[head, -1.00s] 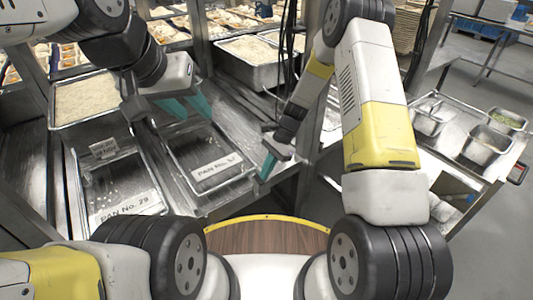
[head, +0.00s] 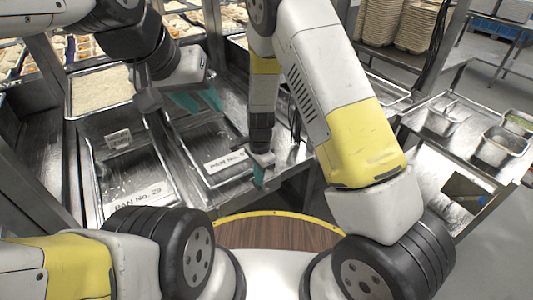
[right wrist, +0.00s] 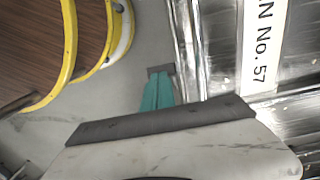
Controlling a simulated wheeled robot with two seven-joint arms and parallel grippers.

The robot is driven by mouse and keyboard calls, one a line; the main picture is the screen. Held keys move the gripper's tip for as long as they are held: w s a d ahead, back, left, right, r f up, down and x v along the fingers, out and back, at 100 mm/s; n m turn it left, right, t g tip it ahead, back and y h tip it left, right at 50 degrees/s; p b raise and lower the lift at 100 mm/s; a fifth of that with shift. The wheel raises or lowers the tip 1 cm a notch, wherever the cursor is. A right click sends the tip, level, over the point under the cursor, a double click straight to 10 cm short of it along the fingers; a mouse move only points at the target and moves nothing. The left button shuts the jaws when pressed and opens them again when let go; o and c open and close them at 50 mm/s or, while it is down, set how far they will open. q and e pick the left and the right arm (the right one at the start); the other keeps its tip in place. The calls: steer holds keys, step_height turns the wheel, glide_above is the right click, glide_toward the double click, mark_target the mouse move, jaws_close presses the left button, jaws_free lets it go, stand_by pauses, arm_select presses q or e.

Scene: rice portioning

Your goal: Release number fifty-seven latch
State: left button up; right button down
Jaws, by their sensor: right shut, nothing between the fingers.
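The pan labelled No. 57 (head: 226,161) sits in the metal counter at centre, its label partly cut off by my right gripper in the head view. Its label (right wrist: 262,45) also shows in the right wrist view. My right gripper (head: 258,176) is shut and empty, pointing down by the pan's front right corner. In the right wrist view its teal fingers (right wrist: 158,92) are together, beside the pan's metal edge. A small dark grey block (right wrist: 160,69) shows at their tips; I cannot tell whether it is a latch. My left gripper (head: 197,101) is open and empty above the counter behind the pan.
The pan labelled No. 29 (head: 140,199) lies to the left. A rice tray (head: 101,92) stands behind it. A wooden board with yellow edging (head: 280,233) lies in front of me. Small metal containers (head: 497,146) stand at right.

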steer(key=s+a+f, duration=0.5)
steer(key=a+f, duration=0.1)
steer(key=f, duration=0.2)
steer(key=shift+a+f, duration=0.4)
stand_by(0.6)
